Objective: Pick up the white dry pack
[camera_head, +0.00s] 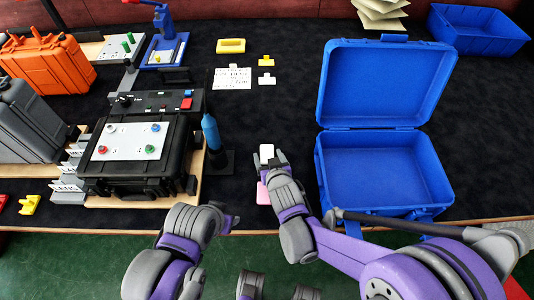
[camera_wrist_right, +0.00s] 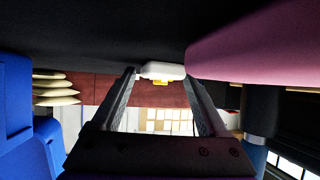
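The white dry pack (camera_head: 266,151) is a small white block on the black table, left of the open blue case. My right gripper (camera_head: 270,163) is right by it on its near side. In the right wrist view the pack (camera_wrist_right: 162,70) shows between the tips of the two spread fingers (camera_wrist_right: 160,82); contact cannot be made out. A pink item (camera_head: 263,194) lies just nearer than the pack and shows large in the wrist view (camera_wrist_right: 260,50). My left gripper (camera_head: 230,222) is low in the middle, near the table's front edge, its fingers too unclear to read.
The open blue case (camera_head: 385,170) stands close on the right. A blue bottle (camera_head: 213,135) and a black case with a button panel (camera_head: 130,140) stand on the left. White cards (camera_head: 233,78) and a yellow item (camera_head: 231,46) lie behind. Table is clear between pack and cards.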

